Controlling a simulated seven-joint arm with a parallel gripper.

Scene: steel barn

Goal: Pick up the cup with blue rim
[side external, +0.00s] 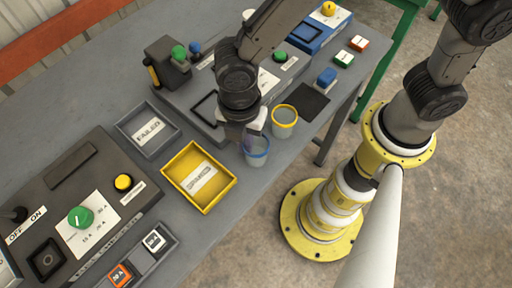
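The cup with the blue rim (257,153) stands on the grey table near its front edge, between the yellow tray and another cup. A cup with a yellow rim (284,122) stands just to its right and slightly farther back. My gripper (247,138) points down right at the blue-rimmed cup, covering part of its upper left side. The fingers are hard to make out against the cup, so I cannot tell whether they are apart or closed, or whether they touch it.
A yellow tray (178,185) lies left of the cups, with a grey tray marked FAILED (128,126) behind it. A control panel (60,170) fills the left. A blue block (327,77) sits behind the cups to the right. The table's front edge is close to the cups.

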